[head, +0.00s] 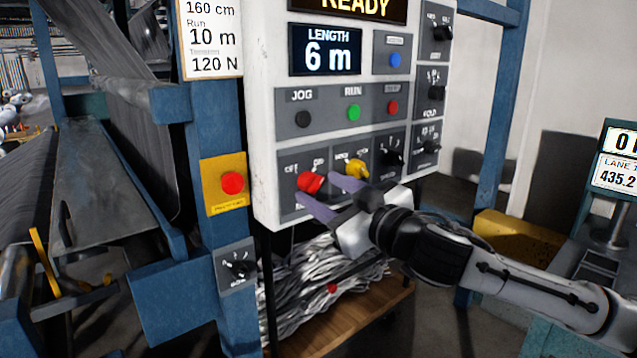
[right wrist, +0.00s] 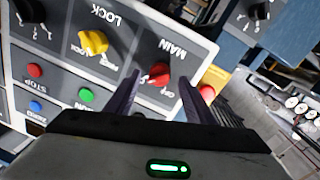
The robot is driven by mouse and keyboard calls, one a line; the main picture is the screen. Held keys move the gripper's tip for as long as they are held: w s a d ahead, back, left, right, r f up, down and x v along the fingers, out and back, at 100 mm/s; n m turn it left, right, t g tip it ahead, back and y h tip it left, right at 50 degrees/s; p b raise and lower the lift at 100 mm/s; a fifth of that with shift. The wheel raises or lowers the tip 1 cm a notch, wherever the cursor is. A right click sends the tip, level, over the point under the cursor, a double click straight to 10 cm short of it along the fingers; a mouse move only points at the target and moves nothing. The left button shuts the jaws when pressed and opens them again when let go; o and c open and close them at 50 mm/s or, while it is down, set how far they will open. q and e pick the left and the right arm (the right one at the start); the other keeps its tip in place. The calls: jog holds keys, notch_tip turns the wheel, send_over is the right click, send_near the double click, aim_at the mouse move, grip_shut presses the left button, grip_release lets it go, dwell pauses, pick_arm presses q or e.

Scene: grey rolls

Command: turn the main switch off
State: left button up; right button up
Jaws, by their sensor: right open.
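The main switch is a red rotary knob (head: 310,182) at the lower left of the white control panel (head: 262,130). It also shows in the right wrist view (right wrist: 158,74), under the upside-down word MAIN. Its OFF and ON labels are partly hidden. My right gripper (head: 318,189) is open, its two purple-grey fingers pointing at the knob. In the right wrist view the knob appears between the fingertips (right wrist: 160,78). I cannot tell whether the fingers reach around it or stop just short of it. My left gripper is not in view.
A yellow lock knob (head: 357,168) sits just right of the main switch. Green (head: 354,112), red and black buttons are above. A red emergency button (head: 232,183) on a yellow plate is on the blue post at left. The display (head: 325,57) reads 6 m.

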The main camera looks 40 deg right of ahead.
aim_at(312, 184)
jog(key=shift+w+p, duration=0.3)
jog(key=shift+w, duration=0.8)
jog(key=c, duration=1)
